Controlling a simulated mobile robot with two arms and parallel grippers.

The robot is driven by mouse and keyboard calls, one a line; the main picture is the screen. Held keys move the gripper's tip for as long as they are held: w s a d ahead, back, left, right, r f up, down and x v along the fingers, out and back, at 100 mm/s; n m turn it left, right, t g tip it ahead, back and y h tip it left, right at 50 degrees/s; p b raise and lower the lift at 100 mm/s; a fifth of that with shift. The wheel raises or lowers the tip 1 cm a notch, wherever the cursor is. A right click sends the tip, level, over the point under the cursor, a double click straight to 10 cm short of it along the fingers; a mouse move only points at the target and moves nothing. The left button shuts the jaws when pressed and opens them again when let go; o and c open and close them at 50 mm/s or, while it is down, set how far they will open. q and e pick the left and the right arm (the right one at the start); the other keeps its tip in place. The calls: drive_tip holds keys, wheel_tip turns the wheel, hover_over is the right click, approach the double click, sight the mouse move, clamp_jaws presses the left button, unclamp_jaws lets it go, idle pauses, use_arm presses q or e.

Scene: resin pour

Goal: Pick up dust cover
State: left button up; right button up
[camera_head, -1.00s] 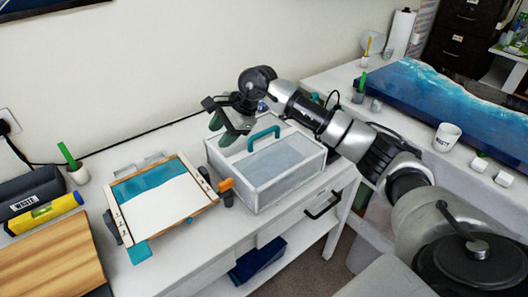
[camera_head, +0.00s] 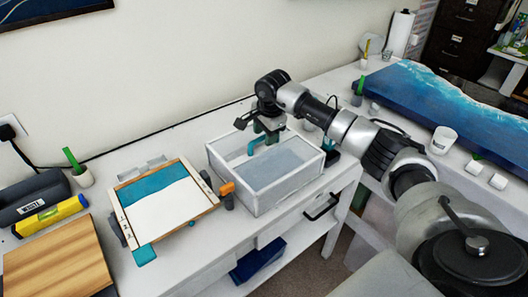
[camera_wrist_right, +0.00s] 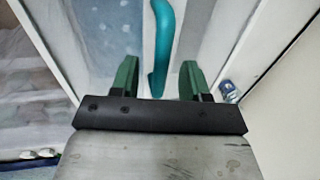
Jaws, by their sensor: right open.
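The dust cover (camera_head: 290,190) is a clear box with whitish edges and a teal handle (camera_head: 252,147) on top. It stands on the white table, right of the framed panel. My right gripper (camera_head: 268,130) is over its top at the handle, pointing down and partly hiding it. In the right wrist view the green fingers (camera_wrist_right: 157,75) are apart, and the teal handle (camera_wrist_right: 163,40) runs between them; I cannot tell how deep it sits. The cover's edge (camera_wrist_right: 243,45) shows at the right there. My left gripper is not in view.
A framed panel (camera_head: 122,192) with teal and white areas lies left of the cover, with an orange-handled clamp (camera_head: 227,188) between. A wooden board (camera_head: 60,265) and yellow level (camera_head: 50,214) are further left. A second table at right holds a blue slab (camera_head: 440,95) and a white cup (camera_head: 443,140).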

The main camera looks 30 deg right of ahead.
drive_tip(key=shift+w+f, duration=0.15)
drive_tip(key=shift+f, duration=0.45)
drive_tip(key=shift+w+f, duration=0.15)
drive_tip(key=shift+f, duration=0.4)
clamp_jaws()
drive_tip(key=shift+r, duration=0.1)
